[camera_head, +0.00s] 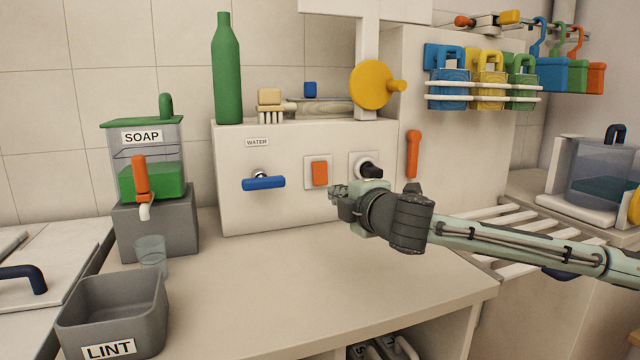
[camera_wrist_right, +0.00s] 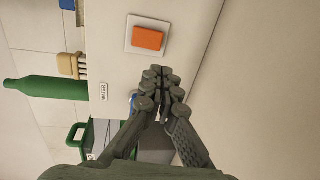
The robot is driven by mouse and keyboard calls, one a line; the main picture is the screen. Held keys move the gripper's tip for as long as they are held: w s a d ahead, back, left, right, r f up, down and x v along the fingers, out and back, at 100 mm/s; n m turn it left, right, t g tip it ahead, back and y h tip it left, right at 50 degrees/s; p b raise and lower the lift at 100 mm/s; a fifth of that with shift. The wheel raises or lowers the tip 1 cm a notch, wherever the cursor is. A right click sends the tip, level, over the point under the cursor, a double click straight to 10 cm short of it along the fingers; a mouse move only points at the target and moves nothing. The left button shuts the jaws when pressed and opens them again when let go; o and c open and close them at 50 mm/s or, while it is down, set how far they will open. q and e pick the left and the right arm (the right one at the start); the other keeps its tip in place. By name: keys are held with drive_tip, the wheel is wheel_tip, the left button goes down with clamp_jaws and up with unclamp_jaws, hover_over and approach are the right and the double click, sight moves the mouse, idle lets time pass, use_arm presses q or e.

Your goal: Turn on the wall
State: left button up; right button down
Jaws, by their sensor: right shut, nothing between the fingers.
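An orange rocker switch (camera_head: 319,173) on a white square plate is mounted on the front of a pale wall box (camera_head: 235,200). It also shows in the right wrist view (camera_wrist_right: 148,38), beyond my fingertips. My right gripper (camera_head: 336,191) is shut and empty, just below and to the right of the switch in the head view. In the right wrist view its fingers (camera_wrist_right: 160,85) meet at their tips, with a visible gap in the picture between them and the switch. I cannot tell how far it is from the panel. My left gripper is out of view.
A blue tap handle (camera_head: 264,183) under a WATER label and a black knob (camera_head: 371,170) flank the switch. A green bottle (camera_head: 227,70) stands on the box. A soap dispenser (camera_head: 155,175) and grey LINT bin (camera_head: 115,315) are at left. The middle counter (camera_head: 290,290) is clear.

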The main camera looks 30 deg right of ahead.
sight(315, 186)
drive_tip(key=p+x, duration=0.1)
drive_tip(key=x, duration=0.9)
drive_tip(key=shift+a+p, duration=0.1)
drive_tip(key=shift+p, duration=0.3)
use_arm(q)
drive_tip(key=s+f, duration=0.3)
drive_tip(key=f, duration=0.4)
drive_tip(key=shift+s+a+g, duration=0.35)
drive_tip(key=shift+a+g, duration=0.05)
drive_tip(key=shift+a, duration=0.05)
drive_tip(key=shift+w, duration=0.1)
use_arm(e)
drive_tip(key=shift+f, duration=0.15)
drive_tip(key=w+t+b, duration=0.1)
drive_tip(key=b, duration=0.2)
drive_tip(key=shift+f, duration=0.1)
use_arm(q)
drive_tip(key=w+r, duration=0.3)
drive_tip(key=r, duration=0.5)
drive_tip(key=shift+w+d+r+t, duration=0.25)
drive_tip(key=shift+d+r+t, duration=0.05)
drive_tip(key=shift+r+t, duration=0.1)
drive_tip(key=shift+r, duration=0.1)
